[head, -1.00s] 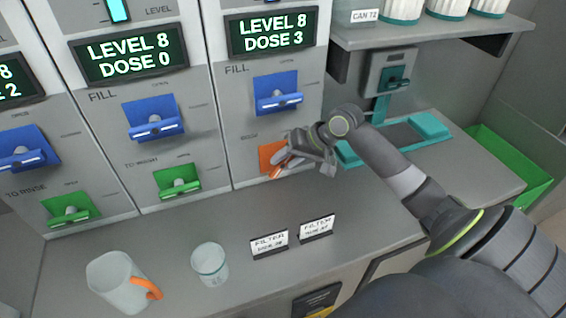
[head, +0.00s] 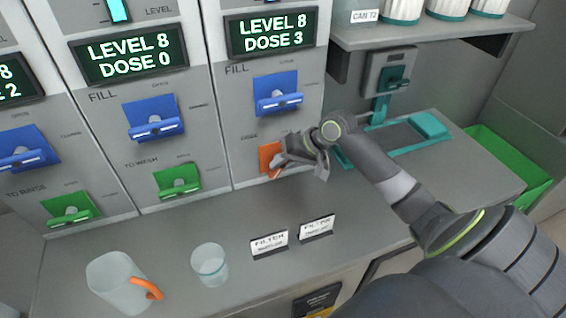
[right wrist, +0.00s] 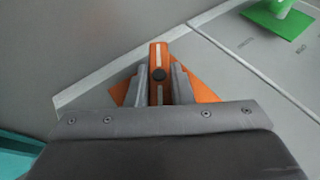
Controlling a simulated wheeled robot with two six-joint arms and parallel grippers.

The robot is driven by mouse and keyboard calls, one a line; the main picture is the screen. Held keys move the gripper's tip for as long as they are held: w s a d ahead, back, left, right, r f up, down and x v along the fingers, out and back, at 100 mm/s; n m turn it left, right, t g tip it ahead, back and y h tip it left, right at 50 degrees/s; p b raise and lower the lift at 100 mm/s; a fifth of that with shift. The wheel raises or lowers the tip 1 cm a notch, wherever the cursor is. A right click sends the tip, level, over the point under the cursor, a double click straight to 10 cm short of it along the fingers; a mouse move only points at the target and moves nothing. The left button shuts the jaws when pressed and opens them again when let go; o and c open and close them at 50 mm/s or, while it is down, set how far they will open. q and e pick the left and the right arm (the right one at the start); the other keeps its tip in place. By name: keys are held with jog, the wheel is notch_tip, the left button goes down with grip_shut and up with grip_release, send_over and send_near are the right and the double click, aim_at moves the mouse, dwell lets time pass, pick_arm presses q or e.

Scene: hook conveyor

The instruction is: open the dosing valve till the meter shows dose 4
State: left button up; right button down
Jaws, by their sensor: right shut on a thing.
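The meter (head: 271,34) on the right-hand panel reads LEVEL 8, DOSE 3. The orange dosing valve (head: 268,157) sits low on that panel, below the blue FILL valve (head: 278,93). My right gripper (head: 282,168) is at the orange valve and partly covers it. In the right wrist view the gripper (right wrist: 160,80) has its two grey fingers on either side of the orange handle (right wrist: 159,57), shut on it. The handle has a pale line along it, and an orange plate shows behind. My left gripper is not in view.
Neighbouring panels carry blue and green valves; the middle meter (head: 128,56) reads LEVEL 8, DOSE 0. A jug (head: 116,281) with an orange handle, a glass beaker (head: 209,264) and two filter label cards (head: 269,244) stand on the counter. A shelf with canisters (head: 447,8) is at upper right.

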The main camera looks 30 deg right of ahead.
jog(key=shift+d+m+y+p, duration=0.1)
jog(key=shift+m+y+p, duration=0.2)
jog(key=shift+y+p, duration=0.35)
jog(key=shift+t+y, duration=0.3)
jog(key=shift+y, duration=0.15)
jog(key=shift+d+f+m+t+y+b, duration=0.1)
jog(key=shift+f+m+t+y+b, duration=0.3)
jog(key=shift+y, duration=0.3)
jog(key=y+b, duration=0.1)
jog(key=b, duration=0.1)
jog(key=t+y+b, duration=0.1)
jog(key=y+b, duration=0.1)
jog(key=b, duration=0.1)
jog(key=shift+f+m+t, duration=0.15)
jog(key=shift+m+t, duration=0.15)
jog(key=shift+m, duration=0.1)
jog(key=shift+r+m+t+y+b, duration=0.25)
jog(key=shift+m+t+y+b, duration=0.25)
jog(key=shift+y+b, duration=0.8)
jog(key=c, duration=1.3)
grip_release()
